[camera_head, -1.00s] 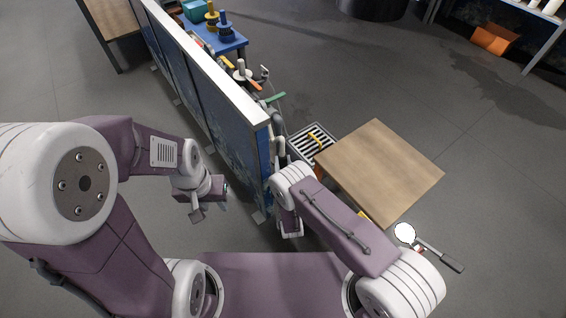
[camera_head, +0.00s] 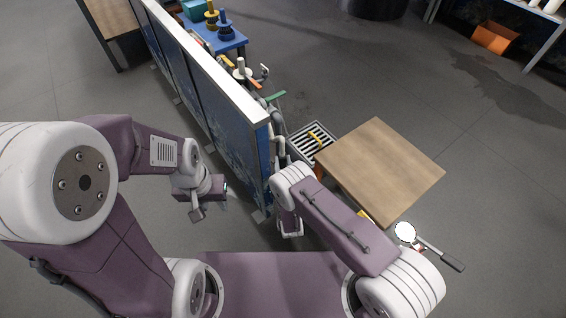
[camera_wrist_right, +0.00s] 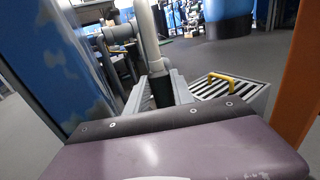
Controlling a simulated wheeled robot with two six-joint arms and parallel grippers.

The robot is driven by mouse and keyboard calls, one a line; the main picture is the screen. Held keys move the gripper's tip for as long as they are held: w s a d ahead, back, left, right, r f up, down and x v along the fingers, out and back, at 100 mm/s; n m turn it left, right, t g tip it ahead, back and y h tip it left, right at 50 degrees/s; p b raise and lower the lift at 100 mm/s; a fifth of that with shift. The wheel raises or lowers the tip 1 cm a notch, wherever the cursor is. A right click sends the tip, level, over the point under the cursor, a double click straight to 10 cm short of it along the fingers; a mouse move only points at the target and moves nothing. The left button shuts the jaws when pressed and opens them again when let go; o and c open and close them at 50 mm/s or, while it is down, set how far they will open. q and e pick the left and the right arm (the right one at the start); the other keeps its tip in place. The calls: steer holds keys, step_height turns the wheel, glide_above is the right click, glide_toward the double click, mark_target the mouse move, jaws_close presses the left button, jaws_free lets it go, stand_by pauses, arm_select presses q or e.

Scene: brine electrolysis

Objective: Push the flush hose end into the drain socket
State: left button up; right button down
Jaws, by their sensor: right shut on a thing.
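My right gripper (camera_wrist_right: 160,92) shows in the right wrist view, its grey fingers shut around a dark cylindrical piece with a white tube rising from it. I take this to be the flush hose end (camera_wrist_right: 161,91). It stands roughly upright beside the blue panel. The drain socket cannot be told apart; the drain grate (camera_wrist_right: 222,88) lies just to the right of the fingers.
The blue panel (camera_head: 215,85) runs between my arms, with pipes and coloured handles on its right side. A yellow handle (camera_head: 315,138) crosses the grate. A wooden-topped table (camera_head: 380,165) stands close to the right of my right arm. Open floor lies beyond.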

steer(key=shift+f+b, duration=0.4)
steer(key=shift+f, duration=0.15)
steer(key=shift+s, duration=0.1)
stand_by(0.4)
steer(key=c, duration=1)
jaws_free()
steer(key=s+p, duration=0.1)
steer(key=s, duration=0.2)
steer(key=s+p, duration=0.2)
steer(key=s, duration=0.1)
steer(key=s+d+p, duration=0.1)
steer(key=s+p, duration=0.1)
steer(key=s, duration=0.1)
